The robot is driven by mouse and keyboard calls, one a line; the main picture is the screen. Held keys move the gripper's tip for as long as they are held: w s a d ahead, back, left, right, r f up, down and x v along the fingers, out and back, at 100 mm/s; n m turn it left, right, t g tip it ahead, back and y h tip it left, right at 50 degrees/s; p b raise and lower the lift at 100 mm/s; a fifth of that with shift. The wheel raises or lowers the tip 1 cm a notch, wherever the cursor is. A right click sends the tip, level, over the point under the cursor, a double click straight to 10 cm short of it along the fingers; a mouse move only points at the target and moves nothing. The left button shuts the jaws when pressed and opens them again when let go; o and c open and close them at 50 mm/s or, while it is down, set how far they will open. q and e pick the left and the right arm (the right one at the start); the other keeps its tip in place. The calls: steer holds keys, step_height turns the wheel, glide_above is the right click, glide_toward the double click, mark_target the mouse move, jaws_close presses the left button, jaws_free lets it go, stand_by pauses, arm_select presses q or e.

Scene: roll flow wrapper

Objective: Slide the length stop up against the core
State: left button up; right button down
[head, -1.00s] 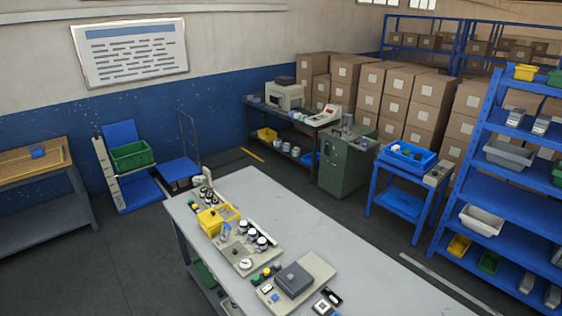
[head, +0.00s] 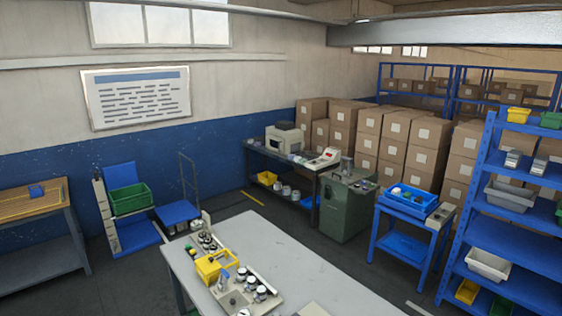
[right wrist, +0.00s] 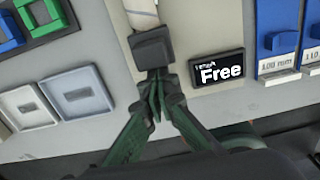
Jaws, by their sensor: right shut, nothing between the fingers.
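In the right wrist view my right gripper (right wrist: 157,82) is shut, with nothing between its fingertips. A dark block (right wrist: 152,47), which may be the length stop, is right at the fingertips; I cannot tell whether they touch it. A pale ribbed strip (right wrist: 141,14) runs away behind the block. I cannot pick out the core in either view. A small black display (right wrist: 217,68) reading "Free" is to the right of the block. My left gripper is not in view, and neither gripper shows in the head view.
Blue pieces labelled in mm (right wrist: 278,42) stand right of the display; grey square recessed plates (right wrist: 76,91) lie left.

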steer(key=shift+r+p, duration=0.1)
steer(key=shift+p, duration=0.3)
stand_by(0.8)
step_height(320, 180, up, 8)
steer(key=p, duration=0.8)
stand_by(0.8)
steer(key=shift+s, duration=0.1)
steer(key=shift+a, duration=0.15)
